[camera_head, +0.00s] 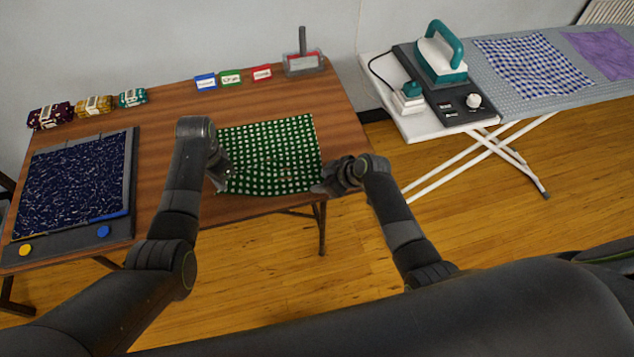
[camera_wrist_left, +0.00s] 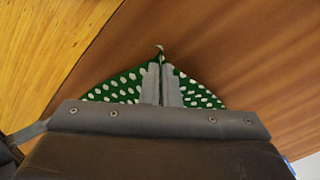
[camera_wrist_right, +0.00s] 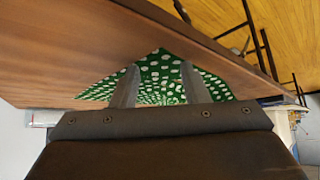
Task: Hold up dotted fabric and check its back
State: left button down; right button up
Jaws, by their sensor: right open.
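The dotted fabric (camera_head: 270,153), green with white dots, lies on the table near its front right edge in the head view. My left gripper (camera_head: 218,183) is at its near left corner. In the left wrist view the fingers (camera_wrist_left: 162,84) are shut on that corner (camera_wrist_left: 128,88), with a small tip of cloth showing past them. My right gripper (camera_head: 325,186) is at the near right corner. In the right wrist view its fingers (camera_wrist_right: 159,84) are apart, with the fabric (camera_wrist_right: 158,70) showing between and around them. The fabric's back is hidden.
A dark blue cloth (camera_head: 73,187) lies on a grey board at the table's left. Fabric bundles (camera_head: 93,105), coloured cards (camera_head: 231,78) and a handled grey tool (camera_head: 303,62) line the back. An ironing board (camera_head: 560,75) with an iron (camera_head: 440,55) stands right.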

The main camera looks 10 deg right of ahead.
jog(key=shift+f, duration=0.1)
jog(key=shift+c, duration=0.5)
jog(key=shift+s+f, duration=0.1)
grip_shut()
jog(key=shift+r, duration=2.6)
